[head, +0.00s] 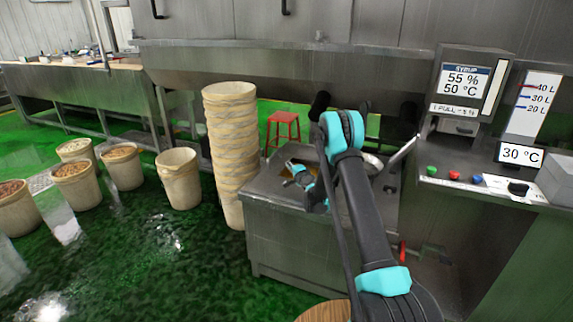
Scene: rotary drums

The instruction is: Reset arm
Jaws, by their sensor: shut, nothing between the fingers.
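My arm (365,205) rises from the lower right in dark grey with turquoise bands. It bends at a turquoise joint (342,131) above a steel cabinet (290,240). My gripper (298,172) shows small, dark and turquoise, over the cabinet's top at its left part. It is shut with nothing in it. Its fingertips are small and partly hidden, and I cannot tell whether they touch the cabinet.
A tall stack of beige buckets (232,150) stands left of the cabinet. Several buckets stand on the wet green floor, one of them empty-looking (180,178). A syrup display (465,88) and control panel (490,185) are at right. A red stool (283,128) stands behind.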

